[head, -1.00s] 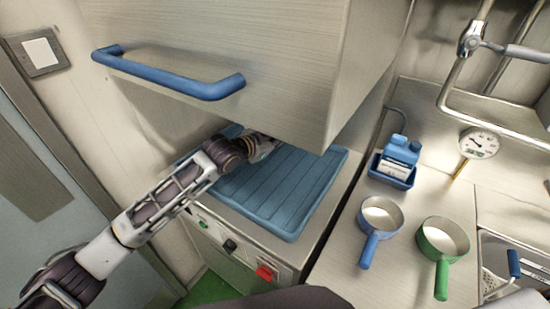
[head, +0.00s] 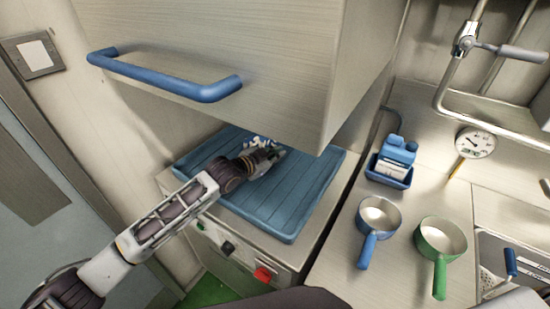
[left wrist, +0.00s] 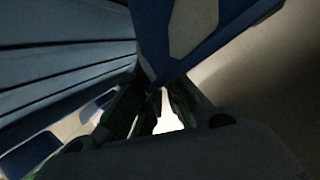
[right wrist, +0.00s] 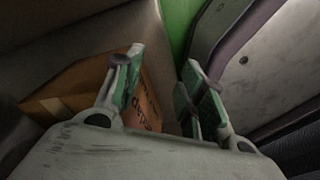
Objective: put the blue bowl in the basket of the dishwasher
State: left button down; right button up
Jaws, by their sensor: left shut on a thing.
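The dishwasher (head: 215,85) has a raised steel hood with a blue handle, and its blue ribbed basket (head: 310,195) lies flat below. My left gripper (head: 270,160) is under the hood, over the back half of the basket. It is shut on the blue bowl (head: 262,141), of which only a blue-and-white patterned piece shows behind the fingers. In the left wrist view the bowl (left wrist: 235,22) fills the top and the ribbed basket (left wrist: 60,65) lies at left. Whether the bowl touches the basket is unclear. My right gripper (right wrist: 160,85) is open and empty, away from the basket.
A blue pan (head: 378,217) and a green pan (head: 440,240) stand on the steel counter at right, with a blue holder (head: 390,170) behind them. The hood closes off the space above the basket. A cardboard box (right wrist: 75,90) is near my right gripper.

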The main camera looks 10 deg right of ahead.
pick_arm(q)
jog(key=shift+f, duration=0.55)
jog(key=shift+f, duration=0.1)
jog(key=c, duration=1.6)
grip_release()
jog(key=shift+o, duration=0.2)
jog(key=v, duration=1.2)
